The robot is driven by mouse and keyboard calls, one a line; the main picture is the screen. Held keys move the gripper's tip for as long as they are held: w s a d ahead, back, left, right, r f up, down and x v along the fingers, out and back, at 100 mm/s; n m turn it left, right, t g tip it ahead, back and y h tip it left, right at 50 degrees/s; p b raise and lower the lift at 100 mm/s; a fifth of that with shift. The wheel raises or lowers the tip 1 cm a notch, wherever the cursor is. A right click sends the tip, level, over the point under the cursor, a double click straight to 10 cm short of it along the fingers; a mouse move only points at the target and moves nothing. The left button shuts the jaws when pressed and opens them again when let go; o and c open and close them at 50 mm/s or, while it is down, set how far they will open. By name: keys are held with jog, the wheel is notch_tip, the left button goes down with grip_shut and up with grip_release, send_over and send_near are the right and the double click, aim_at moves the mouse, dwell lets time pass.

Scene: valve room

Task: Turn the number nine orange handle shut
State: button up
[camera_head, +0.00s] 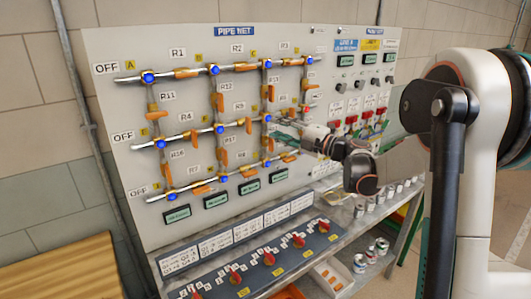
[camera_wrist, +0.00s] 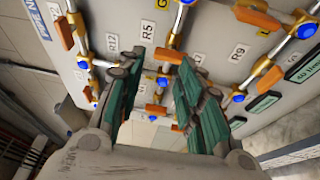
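The pipe-net panel (camera_head: 213,90) carries a grid of silver pipes with blue joints and several orange handles. My gripper (camera_head: 290,123) reaches in front of the panel's middle row from the right. In the wrist view its two green-padded fingers (camera_wrist: 152,72) are spread apart with nothing between them. An orange handle (camera_wrist: 168,55) shows beyond them, apart from the fingers.
Red knobs (camera_head: 268,258) line the sloped console below the panel. Cans (camera_head: 360,262) and trays stand on the shelf at right. Red switches (camera_head: 351,119) and green displays (camera_head: 345,61) sit right of the pipes. A wooden surface (camera_head: 65,268) is at lower left.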

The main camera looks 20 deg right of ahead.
jog(key=w+d+r+m+t+h, duration=0.1)
jog(key=d+r+m+t+h, duration=0.2)
jog(key=d+m+t+h, duration=1)
jog(key=d+f+m+g+h, duration=0.3)
jog(key=f+m+g+h, duration=0.3)
jog(key=m, duration=0.7)
jog(key=m+g+y+b, duration=0.2)
jog(key=m+g+y, duration=0.3)
jog(key=m+y, duration=0.85)
send_near(252, 175)
jog(key=shift+h, duration=0.25)
jog(key=b+x, duration=0.1)
jog(key=x, duration=1)
jog(key=shift+a+r, duration=0.15)
